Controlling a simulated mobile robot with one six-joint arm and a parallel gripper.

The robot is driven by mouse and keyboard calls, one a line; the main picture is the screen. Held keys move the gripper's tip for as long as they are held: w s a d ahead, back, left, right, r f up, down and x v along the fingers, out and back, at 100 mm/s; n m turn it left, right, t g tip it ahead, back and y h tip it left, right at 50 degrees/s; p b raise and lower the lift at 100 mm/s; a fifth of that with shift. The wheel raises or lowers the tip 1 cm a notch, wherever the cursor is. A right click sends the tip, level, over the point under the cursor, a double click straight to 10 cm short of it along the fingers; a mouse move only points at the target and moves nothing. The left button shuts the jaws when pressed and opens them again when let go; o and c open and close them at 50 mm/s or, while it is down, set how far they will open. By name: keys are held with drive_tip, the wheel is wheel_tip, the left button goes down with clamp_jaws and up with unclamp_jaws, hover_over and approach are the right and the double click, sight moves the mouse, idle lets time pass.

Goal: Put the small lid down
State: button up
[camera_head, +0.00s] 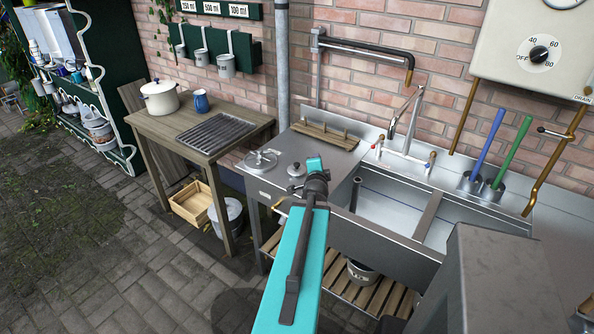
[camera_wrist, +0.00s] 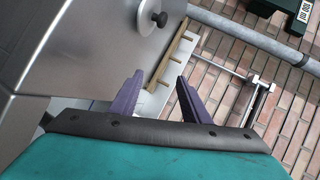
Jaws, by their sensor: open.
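A small round metal lid with a dark knob (camera_head: 296,171) lies on the steel counter (camera_head: 330,172), just left of my arm's end. In the wrist view the small lid (camera_wrist: 147,22) is at the top, flat on the steel and knob up, beyond my fingertips. My gripper (camera_wrist: 160,79) is open, with its two purple fingers apart and nothing between them. The lid is clear of both fingers. In the head view my teal arm hides the fingers.
A larger metal lid (camera_head: 261,161) lies left of the small one. A slatted wooden rack (camera_head: 325,136) is behind, near the wall. The sink basin (camera_head: 390,200) and tap (camera_head: 405,125) are to the right. A wooden table (camera_head: 165,127) stands left.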

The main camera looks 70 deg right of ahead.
wheel_tip(320, 180, up, 7)
drive_tip(key=w+n+t+h, duration=0.2)
drive_tip(key=n+h, duration=0.1)
drive_tip(key=n, duration=2.7)
drive_tip(key=w+a+f+n+y, duration=0.1)
drive_tip(key=f+n, duration=0.1)
drive_tip(key=n, duration=0.6)
drive_tip(key=w+a+f+n+t+y, duration=0.1)
drive_tip(key=f+n+y, duration=0.1)
drive_tip(key=n, duration=0.6)
drive_tip(key=w+a+f+n+t+y+b, duration=0.1)
drive_tip(key=w+f+n+y, duration=0.1)
drive_tip(key=n, duration=0.6)
drive_tip(key=shift+f, duration=0.6)
drive_tip(key=shift+s+a+f+n, duration=0.1)
drive_tip(key=shift+s+f+n, duration=0.2)
drive_tip(key=shift+f+n, duration=0.2)
drive_tip(key=shift+s, duration=0.2)
